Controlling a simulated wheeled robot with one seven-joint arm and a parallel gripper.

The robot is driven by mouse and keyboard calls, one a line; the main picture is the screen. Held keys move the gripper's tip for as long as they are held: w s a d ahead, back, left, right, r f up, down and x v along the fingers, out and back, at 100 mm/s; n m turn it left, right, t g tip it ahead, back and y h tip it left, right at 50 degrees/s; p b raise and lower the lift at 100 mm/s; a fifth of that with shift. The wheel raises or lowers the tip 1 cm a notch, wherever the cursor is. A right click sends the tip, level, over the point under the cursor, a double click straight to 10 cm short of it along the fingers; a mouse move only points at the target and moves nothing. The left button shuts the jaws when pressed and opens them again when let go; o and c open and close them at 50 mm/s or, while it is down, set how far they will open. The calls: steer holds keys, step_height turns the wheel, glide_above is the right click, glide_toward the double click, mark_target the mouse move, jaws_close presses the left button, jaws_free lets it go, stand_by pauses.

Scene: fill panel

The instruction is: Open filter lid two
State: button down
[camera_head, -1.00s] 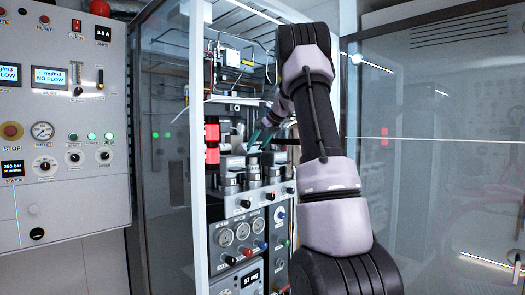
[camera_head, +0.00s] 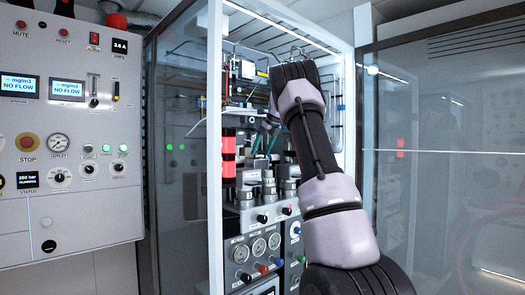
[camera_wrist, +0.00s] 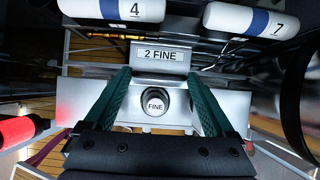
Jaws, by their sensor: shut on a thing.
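Filter lid two (camera_wrist: 160,57), a silver block labelled "2 FINE", is at the upper middle of the wrist view. My gripper (camera_wrist: 160,78) has its two green fingers on either side of this block and is shut on it. In the head view my gripper (camera_head: 264,143) reaches into the open cabinet, small and partly hidden by my arm. The lid's tilt cannot be told there.
White cylinders numbered 4 (camera_wrist: 125,9) and 7 (camera_wrist: 250,20) lie just beyond the lid. A red cylinder (camera_wrist: 16,131) is at the left. In the head view, a red-banded column (camera_head: 228,158) and the cabinet's frame post (camera_head: 215,120) stand left of my arm. Gauges (camera_head: 258,247) sit below.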

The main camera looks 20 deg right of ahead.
steer(key=shift+d+r, duration=0.2)
jaws_free()
steer(key=shift+f, duration=0.1)
steer(key=v, duration=1.1)
